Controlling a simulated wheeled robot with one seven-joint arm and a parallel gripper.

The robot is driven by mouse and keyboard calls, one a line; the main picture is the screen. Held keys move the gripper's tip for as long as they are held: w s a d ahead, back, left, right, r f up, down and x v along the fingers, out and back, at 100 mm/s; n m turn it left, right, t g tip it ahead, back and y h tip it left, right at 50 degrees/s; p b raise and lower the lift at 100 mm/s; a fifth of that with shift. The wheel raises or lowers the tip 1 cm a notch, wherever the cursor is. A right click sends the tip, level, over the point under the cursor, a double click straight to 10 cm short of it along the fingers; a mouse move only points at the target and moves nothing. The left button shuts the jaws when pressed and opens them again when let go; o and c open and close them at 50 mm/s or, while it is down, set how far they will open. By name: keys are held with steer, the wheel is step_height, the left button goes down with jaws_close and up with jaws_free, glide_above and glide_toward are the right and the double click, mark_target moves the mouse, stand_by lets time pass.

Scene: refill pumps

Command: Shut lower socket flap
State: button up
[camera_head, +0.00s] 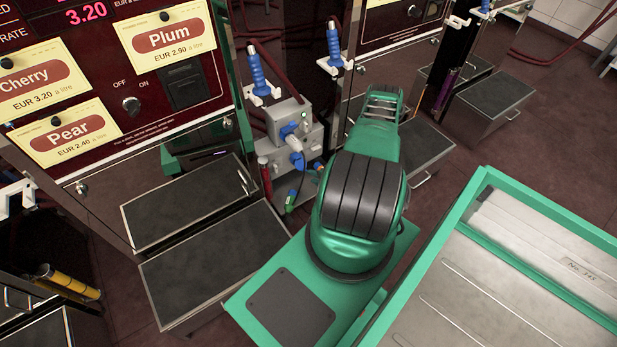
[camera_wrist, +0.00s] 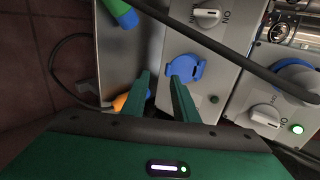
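The lower socket has a blue flap (camera_wrist: 185,68) on a grey box; it also shows in the head view (camera_head: 297,160). How far the flap stands open I cannot tell. My gripper (camera_wrist: 160,77) has its two green fingers apart, with nothing seen between them. The right fingertip is close to the flap's lower edge in the wrist view; contact is unclear. The upper socket has another blue cover (camera_wrist: 296,74) at the right of the wrist view. In the head view I cannot make out the gripper's fingers.
A green plug (camera_wrist: 122,12) and an orange connector (camera_wrist: 130,100) are near the box. A dark cable (camera_wrist: 225,52) crosses above the flap in the wrist view. Grey rotary switches (camera_wrist: 207,14) sit beside the sockets. Metal steps (camera_head: 215,258) stand at the left.

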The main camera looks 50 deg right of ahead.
mark_target(305, 171)
steer(key=shift+s+r, duration=0.25)
steer(key=shift+s+r, duration=0.15)
steer(key=shift+r, duration=0.15)
jaws_close()
steer(key=s+a+r+g, duration=0.1)
steer(key=s+a+r, duration=0.1)
steer(key=s+r, duration=0.45)
steer(key=x, duration=0.9)
steer(key=w+r+x, duration=0.1)
steer(key=x, duration=0.4)
steer(key=shift+w+f, duration=0.1)
steer(key=shift+d+f, duration=0.1)
steer(key=shift+d, duration=0.05)
